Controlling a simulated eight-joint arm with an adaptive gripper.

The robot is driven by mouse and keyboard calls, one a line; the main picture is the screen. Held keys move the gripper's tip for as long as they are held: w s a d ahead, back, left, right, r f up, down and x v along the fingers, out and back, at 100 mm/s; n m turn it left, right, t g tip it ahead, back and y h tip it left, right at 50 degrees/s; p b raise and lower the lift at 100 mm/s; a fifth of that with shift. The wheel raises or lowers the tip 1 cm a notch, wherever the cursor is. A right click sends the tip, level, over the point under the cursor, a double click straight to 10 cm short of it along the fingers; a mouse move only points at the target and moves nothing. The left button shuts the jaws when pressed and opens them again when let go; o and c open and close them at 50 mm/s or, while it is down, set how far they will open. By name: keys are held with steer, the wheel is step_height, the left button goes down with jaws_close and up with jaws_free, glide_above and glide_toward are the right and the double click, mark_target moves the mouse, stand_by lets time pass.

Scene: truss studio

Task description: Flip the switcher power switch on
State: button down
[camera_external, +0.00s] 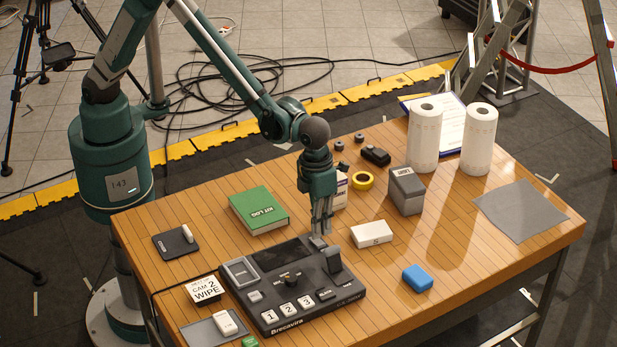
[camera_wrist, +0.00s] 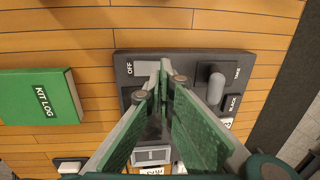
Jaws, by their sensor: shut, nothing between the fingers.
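The black switcher (camera_external: 290,314) lies on the wooden table, with numbered white buttons, a dark screen and a grey lever (camera_external: 333,259). In the wrist view the switcher (camera_wrist: 190,62) shows an OFF label (camera_wrist: 130,69) beside a light grey power switch (camera_wrist: 145,68). My gripper (camera_external: 321,235) points down over the switcher's far edge, at the power switch. In the wrist view my gripper (camera_wrist: 166,66) is shut and empty, its tips just right of the grey switch. The fingers hide part of the switch area, and I cannot tell whether they touch it.
The lever (camera_wrist: 215,88) stands close right of my fingers. A green KIT LOG book (camera_external: 259,210) lies behind left. A white box (camera_external: 371,234), a grey box (camera_external: 406,190) and a blue block (camera_external: 417,278) are to the right. The table's front right is mostly clear.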

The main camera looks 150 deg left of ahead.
mark_target(321, 244)
steer(key=shift+w+f, duration=0.2)
steer(key=shift+f, duration=1.3)
steer(key=shift+f, duration=0.1)
steer(key=shift+w+f+b, duration=0.15)
steer(key=shift+f+b, duration=0.2)
steer(key=shift+b, duration=0.25)
steer(key=shift+s+r, duration=0.1)
steer(key=shift+s, duration=0.1)
steer(key=shift+s+r, duration=0.25)
steer(key=shift+s, duration=0.3)
steer(key=shift+r, duration=0.15)
